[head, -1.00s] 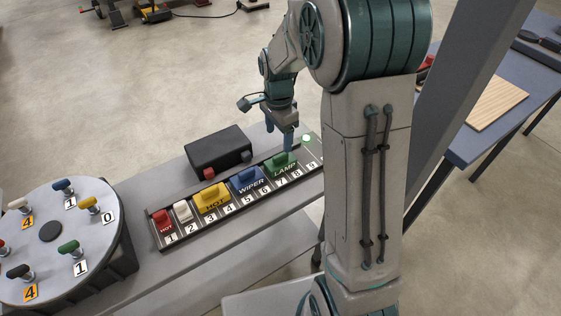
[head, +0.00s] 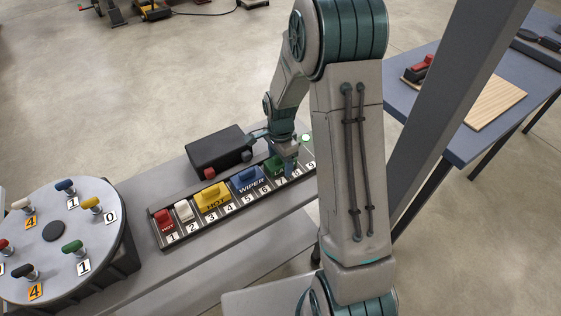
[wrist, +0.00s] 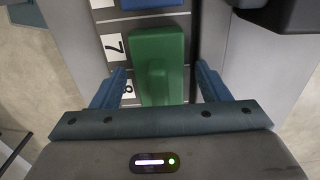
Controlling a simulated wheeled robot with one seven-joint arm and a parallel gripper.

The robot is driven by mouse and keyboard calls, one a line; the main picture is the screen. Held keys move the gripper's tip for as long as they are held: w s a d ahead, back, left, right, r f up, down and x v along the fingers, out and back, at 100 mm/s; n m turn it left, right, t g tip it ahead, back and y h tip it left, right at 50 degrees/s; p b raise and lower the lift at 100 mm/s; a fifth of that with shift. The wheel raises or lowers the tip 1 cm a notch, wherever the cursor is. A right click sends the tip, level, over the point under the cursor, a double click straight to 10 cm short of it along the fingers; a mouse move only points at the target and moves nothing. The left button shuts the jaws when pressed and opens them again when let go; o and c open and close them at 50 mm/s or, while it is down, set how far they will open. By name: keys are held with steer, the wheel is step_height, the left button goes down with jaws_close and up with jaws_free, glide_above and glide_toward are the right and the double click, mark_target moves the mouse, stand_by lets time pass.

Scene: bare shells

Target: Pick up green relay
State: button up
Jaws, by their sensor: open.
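The green relay (wrist: 158,50) sits in the numbered tray, by the labels 7 and 8 in the wrist view. In the head view the green relay (head: 272,164) is partly hidden behind my gripper. My gripper (wrist: 160,88) is open, with one blue finger on each side of the relay's near part in the wrist view. The fingers look apart from the relay; I cannot tell their exact height over it. In the head view my gripper (head: 290,170) points down at the right part of the tray.
The tray (head: 186,238) also holds a red, a white, a yellow and a blue relay (head: 247,180). A black box (head: 215,148) stands behind it. A round turntable (head: 62,253) with coloured knobs is at left. A blue table (head: 400,104) is at right.

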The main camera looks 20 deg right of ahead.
steer(key=c, duration=1.1)
steer(key=shift+r, duration=0.1)
